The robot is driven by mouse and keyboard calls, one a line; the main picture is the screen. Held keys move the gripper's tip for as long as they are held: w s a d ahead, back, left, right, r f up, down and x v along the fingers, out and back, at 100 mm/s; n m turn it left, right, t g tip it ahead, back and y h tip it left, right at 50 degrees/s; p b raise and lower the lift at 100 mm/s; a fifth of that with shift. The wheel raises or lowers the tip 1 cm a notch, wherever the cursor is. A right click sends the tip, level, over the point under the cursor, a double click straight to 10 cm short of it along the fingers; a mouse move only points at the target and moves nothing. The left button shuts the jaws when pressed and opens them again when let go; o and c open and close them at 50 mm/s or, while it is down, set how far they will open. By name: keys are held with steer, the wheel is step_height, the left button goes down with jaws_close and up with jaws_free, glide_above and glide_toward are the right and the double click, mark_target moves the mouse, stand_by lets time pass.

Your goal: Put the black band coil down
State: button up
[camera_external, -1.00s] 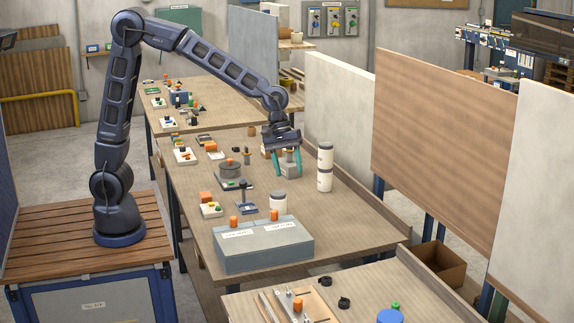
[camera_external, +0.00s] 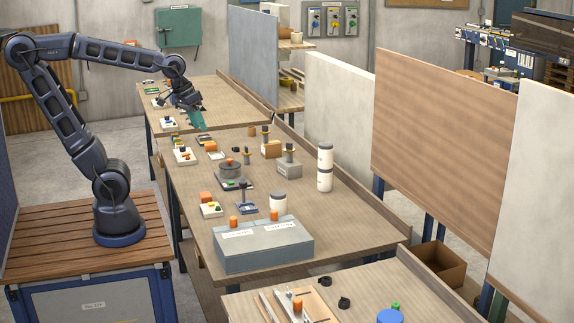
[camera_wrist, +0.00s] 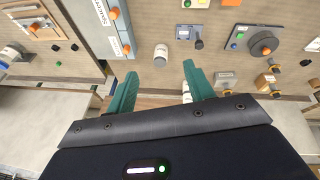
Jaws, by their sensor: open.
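My gripper (camera_external: 197,115) is open and is raised over the far part of the workbench. In the wrist view its two green fingers (camera_wrist: 159,69) stand apart, with no object seen between them. Two small black round pieces lie on the near table, one (camera_external: 325,281) behind the other (camera_external: 344,302). They may be band coils, but they are too small to tell. My gripper is far from both and touches neither. I cannot make out any other black band coil for certain.
A grey box (camera_external: 262,247) with orange knobs stands at the bench's near end. White jars (camera_external: 325,168), a grey block (camera_external: 288,165), a brown box (camera_external: 271,149) and a round grey device (camera_external: 229,170) stand behind it. Upright panels (camera_external: 440,140) line the right side.

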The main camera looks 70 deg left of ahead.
steer(key=s+a+f+m+y, duration=0.1)
steer(key=s+a+m, duration=0.1)
steer(key=s+a, duration=0.2)
steer(key=s, duration=0.3)
steer(key=shift+s+a+f+t, duration=0.2)
steer(key=shift+f+t, duration=0.1)
stand_by(0.9)
